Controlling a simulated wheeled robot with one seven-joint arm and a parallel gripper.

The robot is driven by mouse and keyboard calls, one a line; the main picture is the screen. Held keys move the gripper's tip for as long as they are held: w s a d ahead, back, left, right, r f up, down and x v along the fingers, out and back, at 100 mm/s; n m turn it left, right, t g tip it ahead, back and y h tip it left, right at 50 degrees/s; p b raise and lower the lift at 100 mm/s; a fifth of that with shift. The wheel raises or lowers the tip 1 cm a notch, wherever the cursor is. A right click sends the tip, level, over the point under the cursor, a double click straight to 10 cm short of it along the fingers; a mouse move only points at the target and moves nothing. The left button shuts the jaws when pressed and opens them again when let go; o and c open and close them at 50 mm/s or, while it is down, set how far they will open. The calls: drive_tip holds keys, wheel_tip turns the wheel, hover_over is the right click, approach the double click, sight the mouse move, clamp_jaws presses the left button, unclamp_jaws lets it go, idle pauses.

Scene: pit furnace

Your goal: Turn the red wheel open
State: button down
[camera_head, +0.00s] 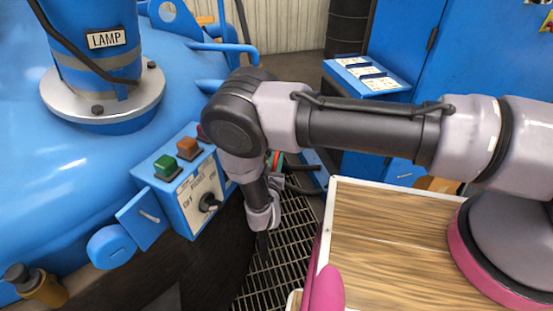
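I cannot make out a red wheel in this view. A small red part with green beside it (275,162) shows just behind my arm; most of it is hidden and I cannot tell what it is. My arm reaches in from the right, bends over the control box and points down. My gripper (263,246) hangs at its lower end above the floor grating, dark and seen edge-on. I cannot tell whether its fingers are apart. I see nothing held in it.
A large blue vessel (60,175) with a lamp tube (95,45) fills the left. Its control box (184,195) has green, orange and dark red buttons and a black knob. Blue cabinets (480,60) and a sloped panel (366,76) stand behind. Floor grating (285,240) lies between.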

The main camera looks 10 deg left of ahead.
drive_tip(key=shift+s+f+t, duration=0.1)
drive_tip(key=shift+t, duration=0.7)
drive_tip(key=c, duration=0.8)
unclamp_jaws()
drive_tip(key=shift+s, duration=0.1)
drive_tip(key=s+d+f, duration=0.1)
drive_tip(key=s, duration=0.9)
drive_tip(key=shift+s+f, duration=0.15)
drive_tip(key=shift+s, duration=0.2)
